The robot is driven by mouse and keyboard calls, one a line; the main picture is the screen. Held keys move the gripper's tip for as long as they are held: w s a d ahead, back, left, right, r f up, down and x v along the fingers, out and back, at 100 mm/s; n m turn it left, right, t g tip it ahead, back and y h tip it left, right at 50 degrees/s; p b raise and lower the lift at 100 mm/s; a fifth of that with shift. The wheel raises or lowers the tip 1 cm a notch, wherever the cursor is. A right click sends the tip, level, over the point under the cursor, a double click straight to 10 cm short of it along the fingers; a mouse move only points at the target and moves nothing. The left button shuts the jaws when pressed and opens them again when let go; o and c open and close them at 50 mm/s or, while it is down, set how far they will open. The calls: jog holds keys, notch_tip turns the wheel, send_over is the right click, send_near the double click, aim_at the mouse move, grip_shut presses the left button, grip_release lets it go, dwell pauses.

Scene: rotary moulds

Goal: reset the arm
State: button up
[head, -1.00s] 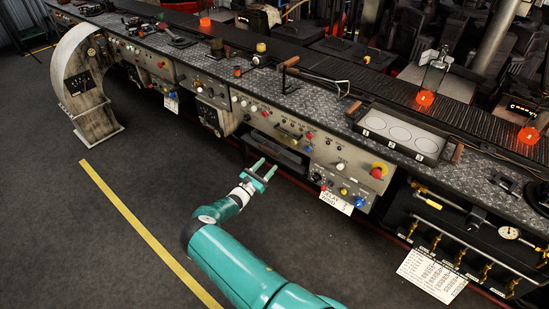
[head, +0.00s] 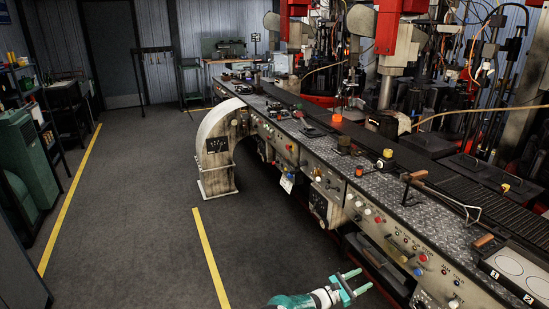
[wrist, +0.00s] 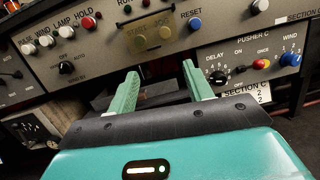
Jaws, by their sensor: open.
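My gripper (head: 349,285) is at the bottom of the head view, with its two teal fingers apart and nothing between them. It is in the air in front of the long control console (head: 385,228), low beside its front face. In the wrist view my gripper (wrist: 160,88) is also open and empty, pointing at the console's front panel (wrist: 120,40). A dark recess (wrist: 155,92) shows between and beyond the fingers. I cannot tell how far the fingertips are from the panel, but no contact shows. Most of my arm is out of the head view.
The dark floor (head: 130,220) left of the console is open, with yellow lines (head: 210,258).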

jog(key=s+a+r+m+g+y, duration=0.1)
jog(key=s+r+m+g+y, duration=0.45)
jog(key=r, duration=0.55)
jog(key=s+a+r+m+g+y, duration=0.1)
jog(key=s+r+m+g+y, duration=0.2)
jog(key=s+r+m+y, duration=0.5)
jog(key=s+a+r+m+t+y, duration=0.3)
jog(key=s+a+r+t, duration=0.1)
jog(key=s+a+r, duration=0.5)
jog(key=s+a+r+m+t+y, duration=0.3)
jog(key=s+a+r+m+t, duration=0.1)
jog(key=s+a+r, duration=0.6)
jog(key=s+r, duration=0.3)
jog(key=s, duration=0.2)
jog(key=shift+s+a, duration=0.2)
jog(key=shift+a, duration=0.1)
jog(key=shift+r+t, duration=0.1)
jog(key=shift+t, duration=0.15)
jog(key=c, duration=0.3)
jog(key=shift+d, duration=0.2)
